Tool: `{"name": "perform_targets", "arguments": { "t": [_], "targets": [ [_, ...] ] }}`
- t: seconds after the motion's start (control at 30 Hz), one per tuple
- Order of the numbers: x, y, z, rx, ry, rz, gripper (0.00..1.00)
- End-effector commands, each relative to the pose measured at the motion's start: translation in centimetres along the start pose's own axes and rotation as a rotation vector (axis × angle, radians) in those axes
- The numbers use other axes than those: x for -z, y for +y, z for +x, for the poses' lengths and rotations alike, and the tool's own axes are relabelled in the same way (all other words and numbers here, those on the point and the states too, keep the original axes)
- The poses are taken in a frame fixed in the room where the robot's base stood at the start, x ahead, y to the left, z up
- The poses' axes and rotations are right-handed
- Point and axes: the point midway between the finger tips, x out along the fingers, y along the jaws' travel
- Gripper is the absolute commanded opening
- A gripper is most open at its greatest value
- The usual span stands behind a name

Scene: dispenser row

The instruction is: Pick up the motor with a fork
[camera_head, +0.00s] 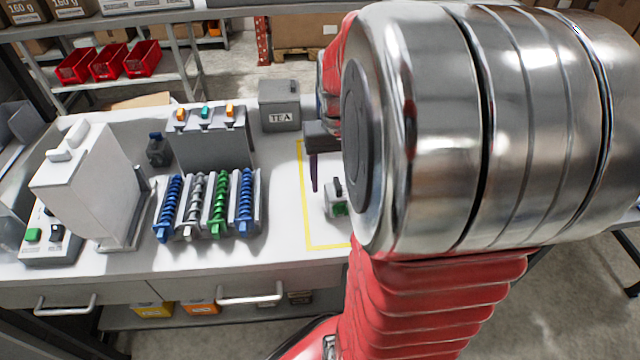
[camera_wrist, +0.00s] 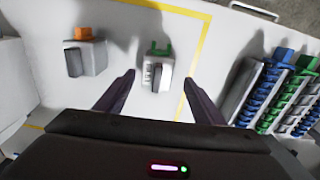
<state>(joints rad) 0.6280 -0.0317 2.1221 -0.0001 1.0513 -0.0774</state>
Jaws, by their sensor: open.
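In the wrist view a small white and grey motor (camera_wrist: 155,76) with a green, two-pronged fork-like end stands on the white table. It also shows in the head view (camera_head: 336,198), partly hidden by my arm. A second similar motor with an orange end (camera_wrist: 86,55) stands to its left in the wrist view. My gripper (camera_wrist: 159,76) is open and empty, its dark fingers pointing at the table on either side of the green-ended motor in the picture. I cannot tell its height above the motor. In the head view one finger of my gripper (camera_head: 314,172) shows beside my arm.
Yellow tape (camera_head: 304,205) marks an area around the motors. Left of it is a row of blue, grey and green spiral dispensers (camera_head: 208,208). A grey TEA box (camera_head: 280,106) stands behind. A white machine (camera_head: 90,185) stands at the left. Bare table lies between dispensers and tape.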

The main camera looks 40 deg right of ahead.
Motion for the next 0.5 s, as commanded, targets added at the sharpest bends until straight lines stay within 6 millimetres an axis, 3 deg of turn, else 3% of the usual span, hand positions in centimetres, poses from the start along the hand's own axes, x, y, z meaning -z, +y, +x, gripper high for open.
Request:
{"name": "perform_targets", "arguments": {
  "t": [0.13, 0.5],
  "targets": [
    [-0.04, 0.02, 1.28, 0.0, -0.001, 0.0, 0.62],
    [-0.04, 0.04, 1.54, 0.0, 0.0, 0.001, 0.62]
  ]
}}
